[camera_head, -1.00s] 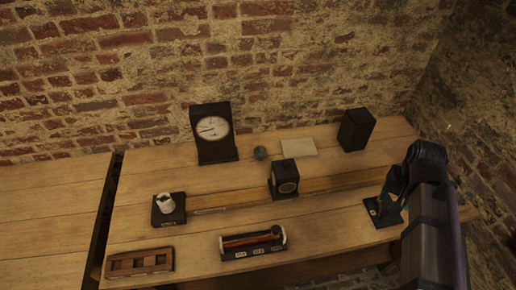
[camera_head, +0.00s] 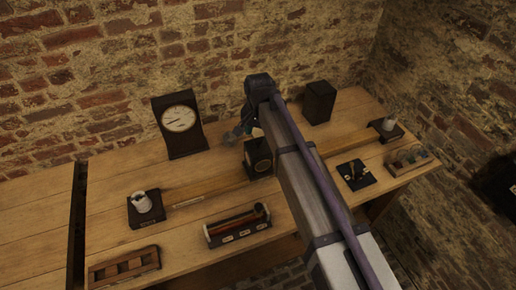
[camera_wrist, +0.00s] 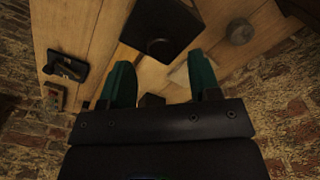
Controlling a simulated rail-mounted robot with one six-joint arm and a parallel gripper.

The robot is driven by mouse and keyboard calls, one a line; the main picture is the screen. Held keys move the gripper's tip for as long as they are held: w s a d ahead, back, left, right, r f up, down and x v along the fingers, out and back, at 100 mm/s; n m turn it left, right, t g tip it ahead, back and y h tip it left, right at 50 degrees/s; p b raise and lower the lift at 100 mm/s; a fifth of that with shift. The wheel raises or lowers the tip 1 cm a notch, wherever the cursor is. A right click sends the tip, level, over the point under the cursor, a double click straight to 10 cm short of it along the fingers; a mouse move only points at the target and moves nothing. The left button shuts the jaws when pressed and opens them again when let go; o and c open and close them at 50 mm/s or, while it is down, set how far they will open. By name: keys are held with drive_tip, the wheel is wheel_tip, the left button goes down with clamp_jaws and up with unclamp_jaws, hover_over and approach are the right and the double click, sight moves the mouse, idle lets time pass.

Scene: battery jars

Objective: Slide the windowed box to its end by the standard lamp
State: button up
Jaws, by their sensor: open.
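The windowed box (camera_head: 258,157) is a dark block with a round pale window, standing on the long rail strip (camera_head: 205,196) at mid-table. In the wrist view a dark box with a round spot (camera_wrist: 160,30) lies beyond my fingertips; it looks like the same box. My gripper (camera_head: 240,132) is over the table behind and slightly left of it, partly hidden by my arm. In the wrist view my gripper (camera_wrist: 164,68) has its teal fingers apart with nothing held. A white lamp-like piece (camera_head: 145,203) is at the rail's left; another (camera_head: 389,122) is at right. I cannot tell which is the standard lamp.
A dark clock (camera_head: 180,135) and a tall dark box (camera_head: 319,102) stand at the back by the brick wall. A coil holder (camera_head: 237,228), a wooden rack (camera_head: 124,267), a switch (camera_head: 355,174) and a tray (camera_head: 409,160) sit nearer the front. A grey ball (camera_wrist: 240,31) is beside the box.

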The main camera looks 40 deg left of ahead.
sight(259, 140)
wheel_tip(259, 140, down, 4)
drive_tip(key=shift+r+b, duration=0.15)
drive_tip(key=shift+b, duration=0.85)
drive_tip(key=shift+r, duration=0.1)
clamp_jaws()
